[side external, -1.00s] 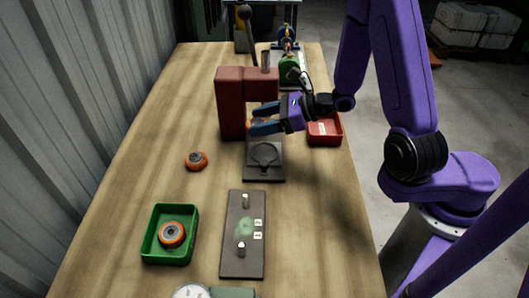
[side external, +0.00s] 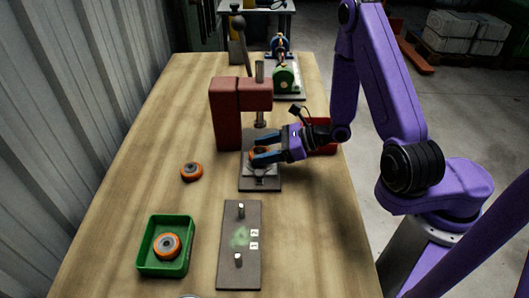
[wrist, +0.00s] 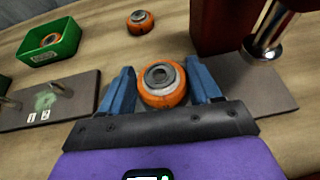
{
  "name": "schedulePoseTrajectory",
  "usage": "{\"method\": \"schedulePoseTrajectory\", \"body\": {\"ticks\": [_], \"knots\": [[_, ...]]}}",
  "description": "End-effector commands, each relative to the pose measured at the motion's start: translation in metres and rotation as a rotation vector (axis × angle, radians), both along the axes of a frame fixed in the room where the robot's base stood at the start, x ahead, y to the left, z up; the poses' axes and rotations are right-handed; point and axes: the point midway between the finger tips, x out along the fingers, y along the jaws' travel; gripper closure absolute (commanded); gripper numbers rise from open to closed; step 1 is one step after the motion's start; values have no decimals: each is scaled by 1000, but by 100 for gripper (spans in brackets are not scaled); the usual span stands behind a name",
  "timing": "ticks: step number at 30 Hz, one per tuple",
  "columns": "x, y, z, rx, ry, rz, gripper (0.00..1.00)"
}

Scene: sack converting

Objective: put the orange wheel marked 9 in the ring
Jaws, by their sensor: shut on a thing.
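My gripper (side external: 257,153) is shut on an orange wheel with a grey hub (wrist: 162,85). In the side view the held wheel (side external: 256,152) is mostly behind the blue fingers. It is over or at the ring (side external: 262,172) on the dark base plate in front of the red press. The ring is largely hidden by my gripper, so I cannot tell whether the wheel touches it. No number can be read on the wheel.
The red press (side external: 226,112) stands just behind, its ram (wrist: 265,45) close to my gripper. A loose orange wheel (side external: 191,172) lies left; another (side external: 167,245) sits in a green tray (side external: 150,270). A dark pegged plate (side external: 240,275) is in front. A red tray (side external: 325,150) is right.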

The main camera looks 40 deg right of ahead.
Motion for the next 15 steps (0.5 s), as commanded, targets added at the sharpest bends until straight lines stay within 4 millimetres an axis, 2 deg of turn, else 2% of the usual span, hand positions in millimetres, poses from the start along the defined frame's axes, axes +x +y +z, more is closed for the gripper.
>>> {"method": "schedulePoseTrajectory", "body": {"ticks": [4,15], "knots": [[0,0,-10,1,-2,0,74],[0,0,-13,1,-1,0,74]]}}
